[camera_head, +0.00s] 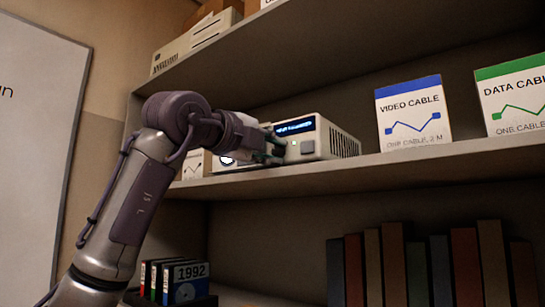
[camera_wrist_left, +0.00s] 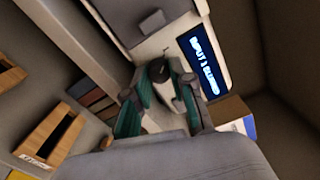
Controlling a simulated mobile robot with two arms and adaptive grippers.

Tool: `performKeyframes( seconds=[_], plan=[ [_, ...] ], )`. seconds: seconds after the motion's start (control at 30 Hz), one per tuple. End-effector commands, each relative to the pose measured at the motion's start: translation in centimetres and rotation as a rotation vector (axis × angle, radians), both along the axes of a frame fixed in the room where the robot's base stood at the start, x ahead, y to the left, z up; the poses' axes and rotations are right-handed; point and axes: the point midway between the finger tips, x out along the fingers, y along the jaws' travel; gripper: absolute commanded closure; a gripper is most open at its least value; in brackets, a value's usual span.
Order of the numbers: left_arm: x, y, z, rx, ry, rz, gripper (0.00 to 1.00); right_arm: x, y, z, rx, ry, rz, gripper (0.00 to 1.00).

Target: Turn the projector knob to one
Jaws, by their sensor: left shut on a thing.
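The projector (camera_head: 335,143) is a pale box with a vented side on the middle shelf. Its front has a lit blue display (camera_head: 294,128) and a grey square button (camera_head: 307,147). In the left wrist view the display (camera_wrist_left: 203,67) shows turned text that seems to begin "INPUT 1"; the rest is hard to read. My left gripper (camera_head: 276,147) is at the projector's front, left of the button. In the left wrist view its green-lined fingers (camera_wrist_left: 160,88) are shut on the dark round knob (camera_wrist_left: 158,70). The fingers partly hide the knob. My right gripper is out of view.
The shelf (camera_head: 400,160) carries a video cable box (camera_head: 413,112) and a data cable box (camera_head: 514,95) to the right. A small white box (camera_head: 194,165) stands left of the projector. Books (camera_head: 394,265) fill the lower shelf. Another pale device (camera_head: 196,40) sits above.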

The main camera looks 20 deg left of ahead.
Motion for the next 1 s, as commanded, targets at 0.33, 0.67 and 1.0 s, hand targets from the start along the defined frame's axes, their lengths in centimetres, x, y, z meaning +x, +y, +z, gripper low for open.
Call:
performKeyframes(
  seconds=[0.33,0.67,1.0],
  plan=[
    [-0.02,0.09,0.09,-0.095,0.032,0.001,1.00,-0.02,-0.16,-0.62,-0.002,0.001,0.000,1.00],
    [-0.01,0.08,0.12,-0.104,0.035,0.001,1.00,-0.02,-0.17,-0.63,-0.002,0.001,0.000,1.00],
    [0.00,0.06,0.08,-0.102,0.036,0.001,0.66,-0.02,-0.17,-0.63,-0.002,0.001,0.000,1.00]
  ],
)
